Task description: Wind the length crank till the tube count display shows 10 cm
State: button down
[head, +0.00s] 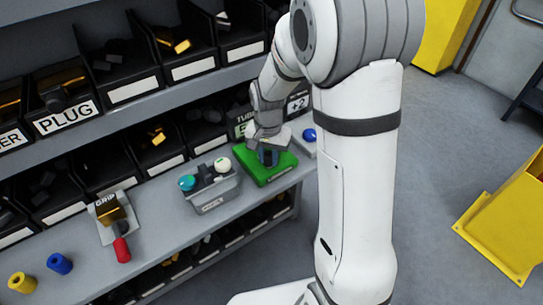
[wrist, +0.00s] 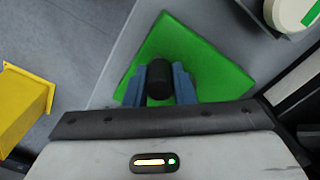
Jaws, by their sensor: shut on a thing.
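The length crank seems to be the unit on the green plate (head: 262,166) on the shelf top. In the wrist view the green plate (wrist: 205,60) lies beneath a black round knob (wrist: 160,78). My gripper (wrist: 160,85) has its two blue fingers shut on this knob, one on each side. In the head view my gripper (head: 268,157) is low over the plate and hides the knob. A dark panel starting with "TUBE" (head: 242,117) stands behind my wrist, partly covered. A panel reading "+2" (head: 298,103) is right of it. I cannot read a length in cm.
A grey box (head: 215,197) with a teal and a white ball stands left of the plate. A blue knob (head: 309,135) is close on its right. Bins rise behind. A yellow stand (head: 510,230) is on the floor at right.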

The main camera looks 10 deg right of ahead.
aim_at(265, 154)
jog(key=shift+a+m, duration=0.45)
jog(key=shift+m, duration=0.75)
jog(key=c, duration=1.2)
grip_release()
jog(key=shift+r, duration=0.1)
notch_tip(265, 154, up, 8)
jog(key=shift+f+b, duration=0.15)
jog(key=shift+b, duration=0.25)
jog(key=s+d+r+n+t, duration=0.1)
jog(key=s+n, duration=0.3)
jog(key=s, duration=0.5)
jog(key=s+d+r+n+t, duration=0.1)
jog(key=s+d+r+n, duration=0.2)
jog(key=s, duration=0.6)
jog(key=shift+s+d+r+n+t, duration=0.25)
jog(key=shift+r+n+t, duration=0.15)
jog(key=shift+r+n, duration=0.25)
